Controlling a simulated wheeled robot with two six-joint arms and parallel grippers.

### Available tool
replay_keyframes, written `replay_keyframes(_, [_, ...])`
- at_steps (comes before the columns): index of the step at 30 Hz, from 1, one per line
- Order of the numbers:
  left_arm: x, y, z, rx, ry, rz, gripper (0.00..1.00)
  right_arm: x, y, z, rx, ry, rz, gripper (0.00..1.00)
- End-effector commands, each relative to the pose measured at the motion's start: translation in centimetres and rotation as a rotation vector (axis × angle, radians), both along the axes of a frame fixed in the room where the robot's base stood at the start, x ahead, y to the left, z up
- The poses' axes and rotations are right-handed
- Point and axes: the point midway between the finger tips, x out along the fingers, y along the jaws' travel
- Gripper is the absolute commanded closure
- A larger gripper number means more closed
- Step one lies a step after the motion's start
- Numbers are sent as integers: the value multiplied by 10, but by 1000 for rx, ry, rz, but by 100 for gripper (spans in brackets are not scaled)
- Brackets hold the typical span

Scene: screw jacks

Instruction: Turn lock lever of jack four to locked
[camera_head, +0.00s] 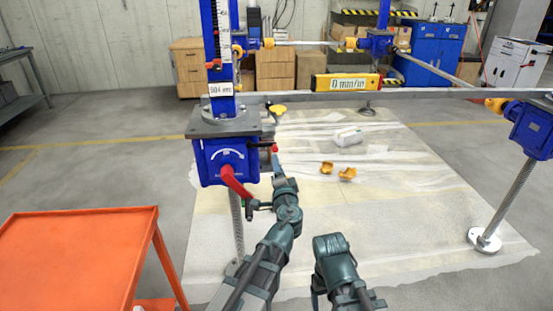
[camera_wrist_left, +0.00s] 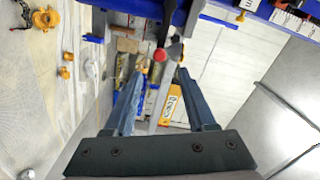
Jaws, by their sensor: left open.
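A blue screw jack (camera_head: 227,160) stands at the left with a grey plate on top. A red lever (camera_head: 235,182) on its front face points down and right below a white arc marking. A dark rod with a red knob (camera_head: 275,148) sticks out on its right side. I cannot read the jack's number. My left gripper (camera_head: 276,160) is beside the jack's right side, by that knob. In the left wrist view the gripper (camera_wrist_left: 161,72) is open, with a red knob (camera_wrist_left: 160,55) near and between its fingertips, apparently ungripped. My right gripper is out of view.
An orange table (camera_head: 80,262) stands at the lower left. A grey beam with a yellow level (camera_head: 346,83) spans behind the jack. Another blue jack (camera_head: 533,128) stands at the right. Orange pieces (camera_head: 347,174) lie on the sheeted floor, which is otherwise mostly open.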

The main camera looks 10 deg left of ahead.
Motion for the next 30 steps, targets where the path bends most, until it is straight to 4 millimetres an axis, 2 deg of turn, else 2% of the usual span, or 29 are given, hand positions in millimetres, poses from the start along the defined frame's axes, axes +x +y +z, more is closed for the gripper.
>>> replay_keyframes(1, [-11, -2, 0, 0, 0, -1, 44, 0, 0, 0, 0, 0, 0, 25])
replay_keyframes(6, [-24, -6, 0, 0, 0, 0, 44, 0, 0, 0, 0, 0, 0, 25])
replay_keyframes(19, [-28, -7, 0, -2, 0, 3, 44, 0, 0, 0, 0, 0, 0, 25])
replay_keyframes(22, [-31, -2, -6, -35, 16, 32, 44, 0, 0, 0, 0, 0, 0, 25])
replay_keyframes(26, [-48, 18, -33, -167, 99, 153, 44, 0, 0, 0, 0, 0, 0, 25])
replay_keyframes(30, [-86, 34, -91, -370, 300, 336, 44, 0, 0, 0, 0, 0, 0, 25])
